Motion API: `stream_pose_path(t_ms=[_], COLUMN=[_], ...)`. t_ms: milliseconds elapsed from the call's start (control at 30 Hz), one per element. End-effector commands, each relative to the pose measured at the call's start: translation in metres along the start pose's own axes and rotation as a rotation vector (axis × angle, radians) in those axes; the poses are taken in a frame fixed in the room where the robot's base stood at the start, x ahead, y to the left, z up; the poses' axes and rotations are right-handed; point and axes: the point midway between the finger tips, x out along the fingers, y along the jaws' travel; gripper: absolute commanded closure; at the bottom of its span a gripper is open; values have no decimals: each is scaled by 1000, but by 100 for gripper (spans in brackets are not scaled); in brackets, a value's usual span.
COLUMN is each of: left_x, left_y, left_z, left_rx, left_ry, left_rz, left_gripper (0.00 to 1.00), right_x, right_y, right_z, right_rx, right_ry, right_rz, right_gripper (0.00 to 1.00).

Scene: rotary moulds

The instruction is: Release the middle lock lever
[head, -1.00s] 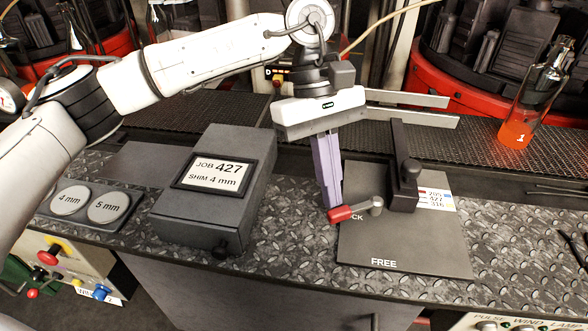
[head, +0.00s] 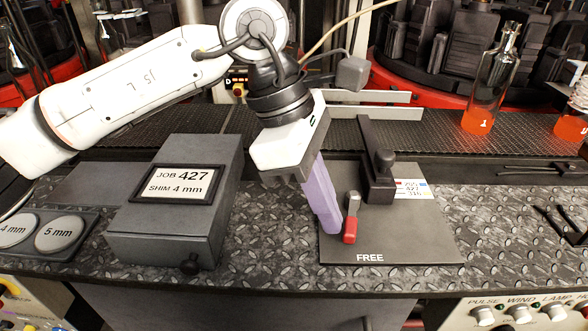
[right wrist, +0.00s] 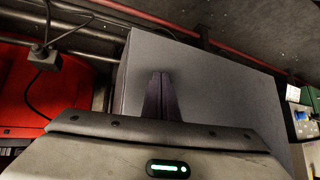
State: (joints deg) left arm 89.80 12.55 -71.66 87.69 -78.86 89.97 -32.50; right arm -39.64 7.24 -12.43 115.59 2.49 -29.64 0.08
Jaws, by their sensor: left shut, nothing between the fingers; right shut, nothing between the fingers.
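The lock lever (head: 351,230) has a grey pivot and a red grip, and sits on a dark plate (head: 410,240) on the bench. Its red end points toward the front edge, above the word FREE. My left gripper (head: 331,230) is shut and empty, its purple fingers tilted down just left of the red grip. I cannot tell whether they touch it. My right gripper (right wrist: 160,78) shows only in the right wrist view, shut and empty in front of a plain grey surface.
A dark box (head: 165,235) with a JOB 427, SHIM 4 mm label stands to the left. A black bar with a knob (head: 383,160) stands behind the lever. Orange bottles (head: 488,85) stand at the back right. The plate's right side is clear.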

Motion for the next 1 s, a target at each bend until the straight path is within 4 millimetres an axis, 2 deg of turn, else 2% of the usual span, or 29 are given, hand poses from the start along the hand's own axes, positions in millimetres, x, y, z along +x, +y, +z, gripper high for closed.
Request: stream_pose_path(t_ms=[300,767,867,1000], left_x=[4,3,-3,-25], left_y=[-1,-1,-1,0], left_z=[10,11,11,11], left_rx=[15,18,18,17], left_ry=[-1,-3,-4,-3], left_rz=[-7,-9,-8,-3], left_gripper=[100,100,100,100], right_x=[0,0,0,0], right_y=[1,2,2,2], right_z=[2,2,2,3], right_rx=[-3,-4,-4,-5], right_ry=[1,0,-1,-5], right_rz=[0,1,2,2], right_gripper=[100,100,100,100])
